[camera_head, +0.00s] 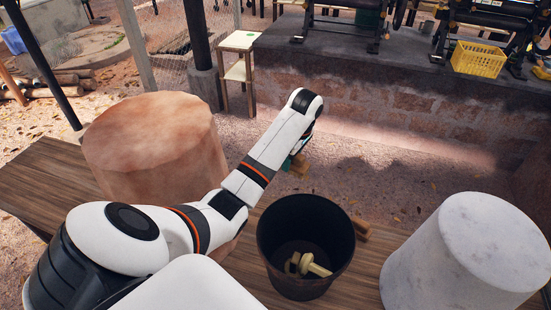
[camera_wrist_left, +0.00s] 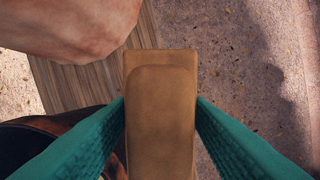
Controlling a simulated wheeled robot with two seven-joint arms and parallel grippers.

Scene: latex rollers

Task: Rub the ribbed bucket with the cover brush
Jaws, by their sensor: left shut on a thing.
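My left gripper (camera_head: 293,164) reaches past the far side of the dark bucket (camera_head: 305,240), in the middle of the head view. Its teal fingers are shut on a brown wooden piece, taken to be the cover brush (camera_head: 301,169). The left wrist view shows the brush (camera_wrist_left: 160,110) between both fingers, its broad flat face toward the camera; no bristles show. The brush is above and beyond the bucket's far rim, apparently apart from it. The bucket stands upright and open; ribs are hard to make out. Its dark rim shows at the lower left of the wrist view (camera_wrist_left: 35,128). My right gripper is out of view.
A yellowish piece (camera_head: 308,264) lies inside the bucket. A wooden piece (camera_head: 362,229) sits beside its right rim. A large reddish-brown cylinder (camera_head: 155,145) stands left on the wooden table (camera_head: 45,190), and a white marble-like cylinder (camera_head: 465,260) stands right. Ground beyond the table is open.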

